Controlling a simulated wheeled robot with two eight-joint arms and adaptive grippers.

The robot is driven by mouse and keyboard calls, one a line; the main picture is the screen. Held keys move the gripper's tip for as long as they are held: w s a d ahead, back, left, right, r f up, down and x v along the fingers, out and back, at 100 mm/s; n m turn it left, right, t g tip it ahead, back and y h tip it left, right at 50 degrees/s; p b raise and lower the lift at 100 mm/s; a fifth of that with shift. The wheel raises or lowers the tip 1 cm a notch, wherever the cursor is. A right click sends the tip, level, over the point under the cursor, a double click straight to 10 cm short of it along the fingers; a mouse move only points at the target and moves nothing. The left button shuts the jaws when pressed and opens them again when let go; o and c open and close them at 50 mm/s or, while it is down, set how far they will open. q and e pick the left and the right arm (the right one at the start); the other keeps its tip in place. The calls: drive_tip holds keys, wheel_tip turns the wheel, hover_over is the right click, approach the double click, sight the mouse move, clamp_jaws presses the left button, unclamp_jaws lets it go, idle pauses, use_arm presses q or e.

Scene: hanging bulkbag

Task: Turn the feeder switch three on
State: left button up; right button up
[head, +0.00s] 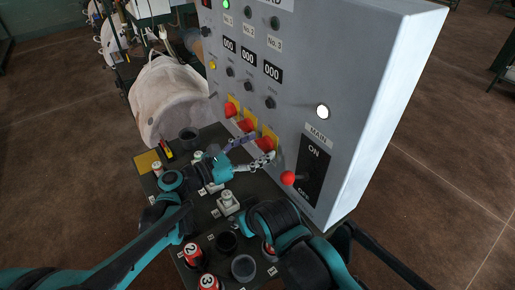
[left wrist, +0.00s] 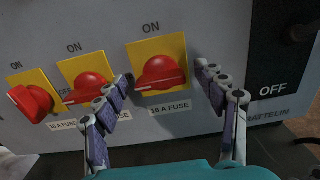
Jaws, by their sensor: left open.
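The third feeder switch, a red rotary knob on a yellow plate (head: 267,140), is the rightmost of three on the grey control panel (head: 330,100). In the left wrist view its red knob (left wrist: 161,72) sits between my fingers, with an ON label above and its handle lying roughly sideways. My left gripper (head: 250,150) is open, one finger on each side of this knob; it also shows in the left wrist view (left wrist: 165,90). Contact with the knob cannot be told. The middle switch (left wrist: 88,84) and left switch (left wrist: 32,102) are beside it. My right gripper is not visible.
The main lever with a red ball (head: 287,178) stands close to the right of my left gripper. A dark table (head: 215,215) below holds numbered red cans (head: 193,254) and small items. A pale bulk bag (head: 168,98) hangs at the upper left. Floor is clear at right.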

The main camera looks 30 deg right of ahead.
use_arm(q)
drive_tip(key=c, duration=1.2)
drive_tip(key=shift+o, duration=0.2)
drive_tip(key=shift+m, duration=0.3)
drive_tip(key=m, duration=0.3)
drive_tip(key=shift+s+m, duration=0.1)
drive_tip(key=shift+m, duration=0.2)
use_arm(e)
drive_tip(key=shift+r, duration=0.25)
use_arm(q)
drive_tip(key=m, duration=0.4)
drive_tip(key=shift+s+p, duration=0.1)
drive_tip(key=shift+p, duration=0.3)
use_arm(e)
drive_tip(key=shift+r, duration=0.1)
use_arm(q)
drive_tip(key=m, duration=0.5)
drive_tip(key=shift+f, duration=0.1)
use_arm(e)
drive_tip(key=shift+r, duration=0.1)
use_arm(q)
drive_tip(key=shift+s+f+m, duration=0.1)
drive_tip(key=shift+m, duration=2.2)
